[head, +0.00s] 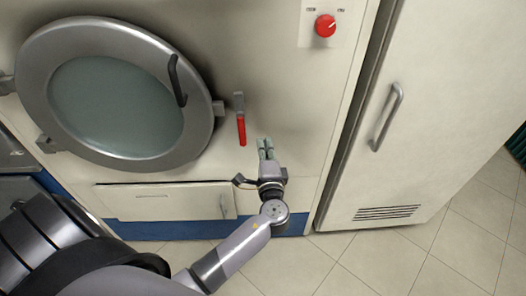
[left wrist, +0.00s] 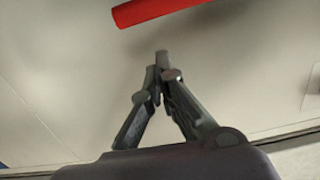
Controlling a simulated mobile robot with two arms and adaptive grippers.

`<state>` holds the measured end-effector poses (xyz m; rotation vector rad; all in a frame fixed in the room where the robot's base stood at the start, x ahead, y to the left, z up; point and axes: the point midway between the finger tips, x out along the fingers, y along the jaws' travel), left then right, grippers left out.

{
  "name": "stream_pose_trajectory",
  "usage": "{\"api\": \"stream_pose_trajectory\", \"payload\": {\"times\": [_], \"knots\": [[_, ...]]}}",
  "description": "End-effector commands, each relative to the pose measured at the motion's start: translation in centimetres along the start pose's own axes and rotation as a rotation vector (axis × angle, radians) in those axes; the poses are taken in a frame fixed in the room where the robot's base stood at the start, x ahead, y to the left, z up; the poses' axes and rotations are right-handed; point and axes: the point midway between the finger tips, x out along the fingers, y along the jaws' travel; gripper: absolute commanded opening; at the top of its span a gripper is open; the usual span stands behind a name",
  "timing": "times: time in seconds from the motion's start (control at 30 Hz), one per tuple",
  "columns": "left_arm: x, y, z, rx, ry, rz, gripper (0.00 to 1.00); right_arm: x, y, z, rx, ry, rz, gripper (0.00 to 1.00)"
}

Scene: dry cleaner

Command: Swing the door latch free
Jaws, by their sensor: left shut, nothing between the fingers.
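The door latch (head: 240,118) is a grey bracket with a red handle on the machine's front panel, just right of the round door. Its red handle hangs down. The round door (head: 118,95) has a grey metal ring, a dark glass and a black curved handle (head: 177,80); it looks closed. My left gripper (head: 264,143) is shut and empty, a little right of and below the red handle, apart from it. In the left wrist view the red handle (left wrist: 165,10) crosses the top edge, beyond my shut fingertips (left wrist: 160,60). My right gripper is not in view.
A red knob (head: 325,25) sits on a panel at the upper right. A tall cabinet door with a metal handle (head: 386,117) stands to the right. A low flap (head: 165,201) is below the round door. Tiled floor (head: 430,255) is clear at the lower right.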

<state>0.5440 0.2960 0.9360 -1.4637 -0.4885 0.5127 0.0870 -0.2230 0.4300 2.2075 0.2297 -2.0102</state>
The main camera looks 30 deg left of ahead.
Motion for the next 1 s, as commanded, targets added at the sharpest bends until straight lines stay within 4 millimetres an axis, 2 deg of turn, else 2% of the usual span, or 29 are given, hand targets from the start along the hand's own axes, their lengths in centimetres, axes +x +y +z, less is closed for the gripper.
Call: {"api": "stream_pose_trajectory", "payload": {"times": [0.03, 0.2, 0.27, 0.37, 0.53, 0.63, 0.83, 1.0], "knots": [[0.6, 0.1, -0.2, -0.003, 0.0, -0.002, 0.0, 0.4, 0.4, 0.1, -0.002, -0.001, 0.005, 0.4], [-2.9, 0.4, -0.1, -0.003, 0.003, 0.003, 0.0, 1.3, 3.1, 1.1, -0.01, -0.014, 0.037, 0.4], [-4.0, 0.4, -0.1, -0.001, 0.002, 0.003, 0.0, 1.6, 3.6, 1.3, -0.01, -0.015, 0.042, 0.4], [-5.9, 0.4, -0.1, -0.002, 0.002, 0.003, 0.0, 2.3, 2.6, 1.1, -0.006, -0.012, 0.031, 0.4], [-8.4, 0.2, -0.1, -0.001, 0.001, 0.002, 0.0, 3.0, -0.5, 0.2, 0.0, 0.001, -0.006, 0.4], [-9.2, 0.1, -0.1, -0.002, 0.002, 0.001, 0.0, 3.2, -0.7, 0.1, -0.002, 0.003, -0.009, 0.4], [-9.6, -0.1, -0.1, -0.001, 0.001, 0.0, 0.0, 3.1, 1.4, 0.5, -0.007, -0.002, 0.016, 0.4], [-9.6, -0.1, -0.1, -0.001, 0.001, 0.0, 0.0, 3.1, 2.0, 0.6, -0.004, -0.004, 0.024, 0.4]]}}
